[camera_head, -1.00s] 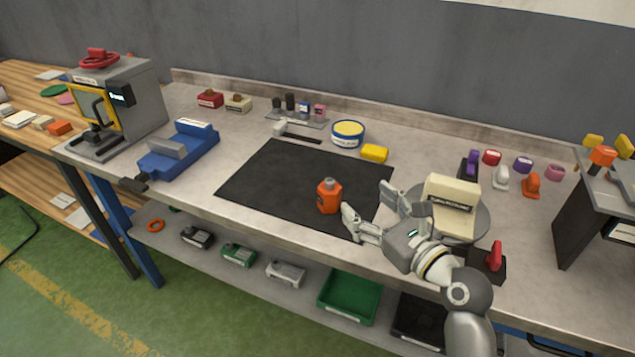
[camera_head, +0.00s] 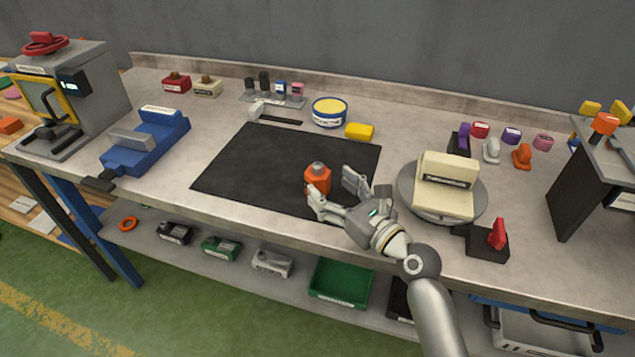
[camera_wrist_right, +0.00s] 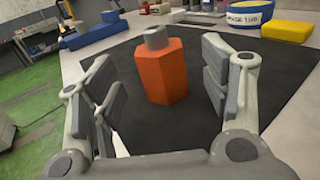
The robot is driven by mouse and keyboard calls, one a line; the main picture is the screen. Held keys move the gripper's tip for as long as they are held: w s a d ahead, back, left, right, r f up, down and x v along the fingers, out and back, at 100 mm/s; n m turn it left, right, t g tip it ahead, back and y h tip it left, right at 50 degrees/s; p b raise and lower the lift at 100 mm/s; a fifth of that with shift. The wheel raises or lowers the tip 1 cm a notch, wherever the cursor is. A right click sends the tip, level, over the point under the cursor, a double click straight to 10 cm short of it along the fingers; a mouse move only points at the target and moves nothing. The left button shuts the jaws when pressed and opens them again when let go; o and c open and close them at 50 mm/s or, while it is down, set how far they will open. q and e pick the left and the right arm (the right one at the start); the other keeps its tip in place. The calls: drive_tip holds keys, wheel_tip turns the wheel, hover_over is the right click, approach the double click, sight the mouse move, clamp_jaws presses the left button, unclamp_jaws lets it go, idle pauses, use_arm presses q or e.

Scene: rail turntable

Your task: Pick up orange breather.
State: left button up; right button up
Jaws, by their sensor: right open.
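The orange breather (camera_head: 317,181) is a hexagonal orange body with a grey cap, standing upright on the black mat (camera_head: 240,163). In the right wrist view the orange breather (camera_wrist_right: 163,72) stands ahead, roughly between the fingers and slightly beyond their tips. My right gripper (camera_head: 335,190) is open and empty, low over the mat's right part, with its fingers pointing at the breather. In the head view one finger overlaps the breather's lower right; I cannot tell whether it touches. In the wrist view both fingers (camera_wrist_right: 160,85) look apart from it. My left gripper is not in view.
A round turntable (camera_head: 408,197) with a cream block (camera_head: 447,183) stands right of my right gripper. A yellow block (camera_head: 360,131) and a yellow-topped tin (camera_head: 329,112) stand behind the mat. A blue vise (camera_head: 146,143) is at left. The mat's left part is clear.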

sight(310, 168)
drive_tip(key=x, duration=0.5)
drive_tip(key=shift+w, duration=0.1)
drive_tip(key=shift+w+a, duration=0.15)
drive_tip(key=shift+a, duration=0.05)
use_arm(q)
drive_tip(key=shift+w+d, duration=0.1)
use_arm(e)
drive_tip(key=c, duration=1.2)
